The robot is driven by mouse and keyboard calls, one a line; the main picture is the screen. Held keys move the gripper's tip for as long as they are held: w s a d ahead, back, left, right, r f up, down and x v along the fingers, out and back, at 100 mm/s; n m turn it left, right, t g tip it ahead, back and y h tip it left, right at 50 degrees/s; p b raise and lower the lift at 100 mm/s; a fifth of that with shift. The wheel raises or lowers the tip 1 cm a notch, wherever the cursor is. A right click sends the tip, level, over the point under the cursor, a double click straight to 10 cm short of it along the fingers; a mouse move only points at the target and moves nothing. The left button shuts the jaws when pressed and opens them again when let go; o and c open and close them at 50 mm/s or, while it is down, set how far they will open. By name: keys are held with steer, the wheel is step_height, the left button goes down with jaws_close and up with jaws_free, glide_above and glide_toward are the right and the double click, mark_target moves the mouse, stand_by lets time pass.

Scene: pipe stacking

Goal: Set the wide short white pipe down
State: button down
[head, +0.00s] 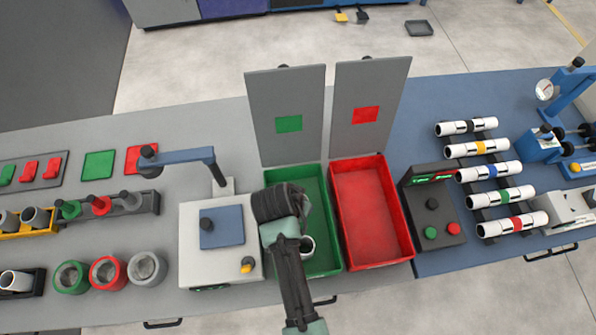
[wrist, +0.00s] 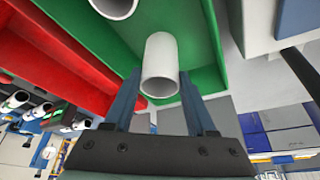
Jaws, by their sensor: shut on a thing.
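My gripper (head: 280,203) is over the green bin (head: 325,262) in the head view, and its own body hides its fingertips there. In the wrist view its two blue fingers (wrist: 160,88) are shut on a short white pipe (wrist: 160,62), one on each side. The pipe's open end faces the camera, and green bin walls and floor show behind it. Whether the pipe touches the bin floor cannot be told. Another white pipe (wrist: 115,6) is cut off at the top of the wrist view. A white pipe end (head: 307,245) shows beside my gripper in the head view.
The red bin (head: 372,215) stands right of the green bin and looks empty. Upright grey panels with a green square (head: 289,124) and red square (head: 365,115) rise behind them. A white station with a blue pad (head: 222,228) stands close on the left, a control box (head: 433,218) on the right.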

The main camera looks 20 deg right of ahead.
steer(key=shift+f, duration=2)
steer(key=shift+f, duration=0.1)
steer(key=shift+c, duration=1.1)
jaws_free()
